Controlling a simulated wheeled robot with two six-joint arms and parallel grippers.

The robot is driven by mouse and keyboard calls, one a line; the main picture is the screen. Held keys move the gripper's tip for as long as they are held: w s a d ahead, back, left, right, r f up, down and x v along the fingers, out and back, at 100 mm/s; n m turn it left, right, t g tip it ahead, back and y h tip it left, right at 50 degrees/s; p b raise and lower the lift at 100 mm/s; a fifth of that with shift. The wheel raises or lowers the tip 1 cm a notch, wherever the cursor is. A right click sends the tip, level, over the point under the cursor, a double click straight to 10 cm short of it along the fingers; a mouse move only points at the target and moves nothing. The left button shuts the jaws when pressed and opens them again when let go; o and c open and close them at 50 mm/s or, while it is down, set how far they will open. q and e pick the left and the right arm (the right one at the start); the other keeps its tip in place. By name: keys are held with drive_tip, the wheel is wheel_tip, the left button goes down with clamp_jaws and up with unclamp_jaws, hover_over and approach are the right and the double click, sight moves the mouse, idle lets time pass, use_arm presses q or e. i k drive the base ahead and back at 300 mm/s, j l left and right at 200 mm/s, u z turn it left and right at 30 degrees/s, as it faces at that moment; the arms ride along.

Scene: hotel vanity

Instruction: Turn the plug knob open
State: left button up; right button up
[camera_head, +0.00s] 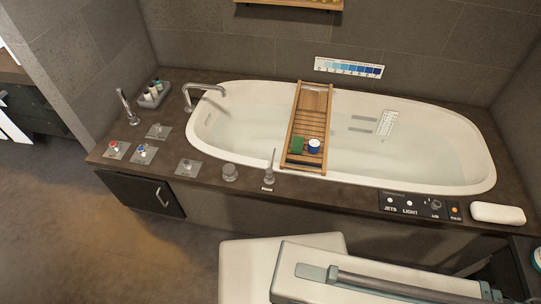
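A white bathtub (420,108) is set in a dark stone deck and appears to hold water. Several controls stand on the near left of the deck. One is a round grey knob (230,172) at the tub's near rim. To its left is a knob on a square metal plate (188,167). To its right is a slim upright metal fitting (269,171) with a small label at its foot. I cannot tell which of these is the plug knob, or its setting. Neither of my grippers is in view.
Red-marked (114,149) and blue-marked (144,153) taps and a spout (203,92) are at the left. A wooden caddy (309,117) spans the tub. The floor (150,247) front left is clear.

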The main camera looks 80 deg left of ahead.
sight(187, 165)
drive_tip(key=u, duration=3.45)
drive_tip(key=k+j, duration=0.2)
drive_tip(key=j, duration=0.15)
drive_tip(key=k+j, duration=0.15)
drive_tip(key=j, duration=0.25)
